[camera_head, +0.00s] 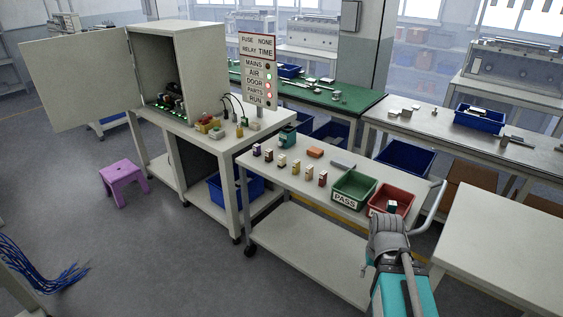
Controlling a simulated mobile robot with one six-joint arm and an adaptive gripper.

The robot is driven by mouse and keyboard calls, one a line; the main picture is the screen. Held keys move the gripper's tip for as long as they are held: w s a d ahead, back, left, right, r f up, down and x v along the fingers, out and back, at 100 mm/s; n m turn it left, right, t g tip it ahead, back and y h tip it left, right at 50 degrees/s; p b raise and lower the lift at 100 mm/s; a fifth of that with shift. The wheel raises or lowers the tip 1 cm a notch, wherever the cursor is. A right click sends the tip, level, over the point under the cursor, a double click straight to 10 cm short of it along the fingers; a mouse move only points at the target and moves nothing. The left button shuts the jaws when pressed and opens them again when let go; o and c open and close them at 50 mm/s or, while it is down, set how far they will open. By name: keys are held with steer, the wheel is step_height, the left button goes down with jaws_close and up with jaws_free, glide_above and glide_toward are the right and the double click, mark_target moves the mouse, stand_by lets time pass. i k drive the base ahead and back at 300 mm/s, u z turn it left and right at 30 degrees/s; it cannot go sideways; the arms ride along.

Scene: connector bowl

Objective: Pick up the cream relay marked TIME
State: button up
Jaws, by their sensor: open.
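Several small relays stand in a slanting row on the cart top (258,174), left of the bins. They include a dark purple one (256,150), a pale cream-looking one (282,161), tan ones (296,167) and a reddish-brown one (322,179). Their markings are too small to read, so I cannot tell which is marked TIME. My teal and grey arm rises at the bottom right, in front of the red bin (402,196). Nothing of my arm touches the row.
A green bin (353,200) labelled PASS stands left of the red bin, which holds a small dark item (391,206). An orange block (315,152) and a grey block (342,163) lie behind the row. A sign (257,72) reads RELAY TIME. An open cabinet (190,60) stands left.

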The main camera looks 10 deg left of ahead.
mark_target(282, 158)
steer(key=z, duration=0.05)
steer(key=i, duration=1)
steer(key=u, duration=0.05)
